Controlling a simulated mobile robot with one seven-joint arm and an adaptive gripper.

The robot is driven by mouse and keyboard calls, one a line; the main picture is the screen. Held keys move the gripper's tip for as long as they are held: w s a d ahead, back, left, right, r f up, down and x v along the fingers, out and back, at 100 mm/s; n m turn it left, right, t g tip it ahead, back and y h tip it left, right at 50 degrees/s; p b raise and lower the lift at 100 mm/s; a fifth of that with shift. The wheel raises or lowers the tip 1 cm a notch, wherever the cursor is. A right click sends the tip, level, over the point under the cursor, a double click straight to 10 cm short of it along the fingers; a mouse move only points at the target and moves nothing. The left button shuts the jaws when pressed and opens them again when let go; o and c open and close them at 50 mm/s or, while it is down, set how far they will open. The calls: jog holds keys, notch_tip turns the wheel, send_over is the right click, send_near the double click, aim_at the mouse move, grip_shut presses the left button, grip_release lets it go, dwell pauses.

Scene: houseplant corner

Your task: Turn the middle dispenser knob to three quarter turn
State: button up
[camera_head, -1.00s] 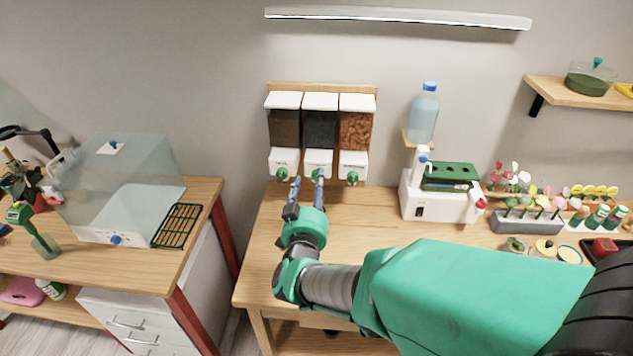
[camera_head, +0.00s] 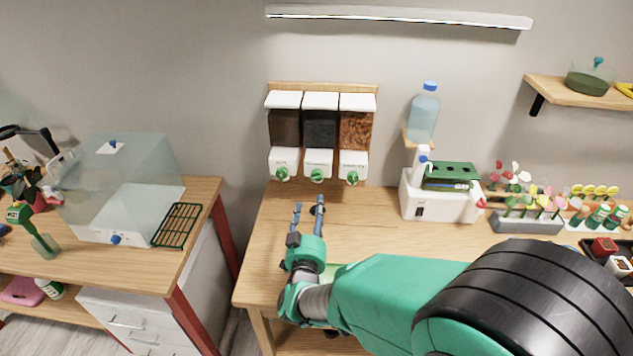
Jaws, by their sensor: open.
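Three dispensers with white lids and white lower housings hang side by side on a wooden backboard (camera_head: 322,86). The middle dispenser (camera_head: 320,130) holds dark material. Its green knob (camera_head: 317,176) sits low on the front of its white housing. A left knob (camera_head: 282,174) and a right knob (camera_head: 352,177) flank it, also green. My gripper (camera_head: 308,205) is open and empty, its two blue fingers pointing toward the dispensers. It is below the middle knob in the picture and apart from it. The knob is in full view; its exact angle is too small to tell.
The wooden table (camera_head: 390,215) is clear around my gripper. A white device (camera_head: 438,198) with a green top stands right of the dispensers, below a blue bottle (camera_head: 423,115). A flower rack (camera_head: 527,221) is farther right. A clear box (camera_head: 120,190) stands on the left bench.

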aim_at(317, 180)
jog(key=w+b, duration=0.2)
jog(key=w, duration=1.1)
jog(key=shift+w+b, duration=0.15)
jog(key=shift+b, duration=0.25)
jog(key=c, duration=1.2)
